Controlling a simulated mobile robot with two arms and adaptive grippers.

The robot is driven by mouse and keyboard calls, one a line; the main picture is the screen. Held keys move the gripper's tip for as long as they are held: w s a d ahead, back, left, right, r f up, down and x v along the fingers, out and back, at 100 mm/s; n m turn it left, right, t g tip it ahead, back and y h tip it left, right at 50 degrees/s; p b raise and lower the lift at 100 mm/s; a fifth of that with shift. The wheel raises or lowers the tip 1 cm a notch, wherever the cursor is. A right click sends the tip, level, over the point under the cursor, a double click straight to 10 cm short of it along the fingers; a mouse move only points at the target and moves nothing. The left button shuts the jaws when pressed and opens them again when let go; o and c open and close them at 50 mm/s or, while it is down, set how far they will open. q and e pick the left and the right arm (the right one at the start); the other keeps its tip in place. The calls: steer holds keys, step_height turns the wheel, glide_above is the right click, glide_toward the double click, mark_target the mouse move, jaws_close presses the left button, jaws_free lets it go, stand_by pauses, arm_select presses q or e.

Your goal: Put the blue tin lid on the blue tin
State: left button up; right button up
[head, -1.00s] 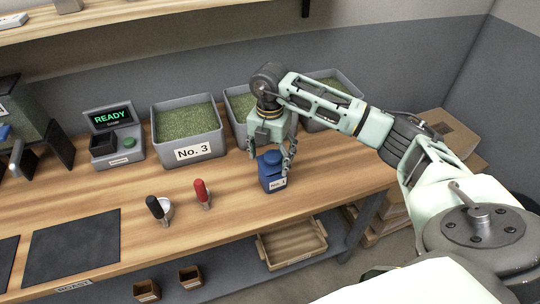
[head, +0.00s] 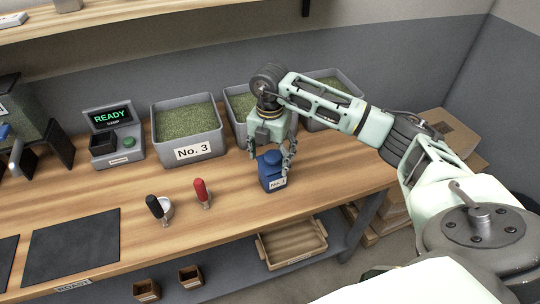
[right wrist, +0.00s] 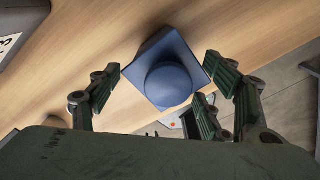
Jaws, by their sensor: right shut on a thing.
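The blue tin (head: 273,182), with a white label on its front, stands upright on the wooden bench near its front right edge. The blue tin lid (head: 272,159), square with a round knob, sits on top of it in the head view. Whether the lid is fully seated cannot be told. My left gripper is not in view.
Grey bins of green beans, one labelled No. 3 (head: 187,129), stand along the back behind the tin. A black-handled tool (head: 155,207) and a red-handled one (head: 201,191) stand to the left. A dark mat (head: 72,247) lies front left. The bench between is clear.

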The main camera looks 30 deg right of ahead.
steer(key=shift+f, duration=0.35)
stand_by(0.6)
steer(key=o, duration=1.2)
step_height(320, 180, up, 12)
steer(key=shift+r, duration=0.1)
stand_by(0.3)
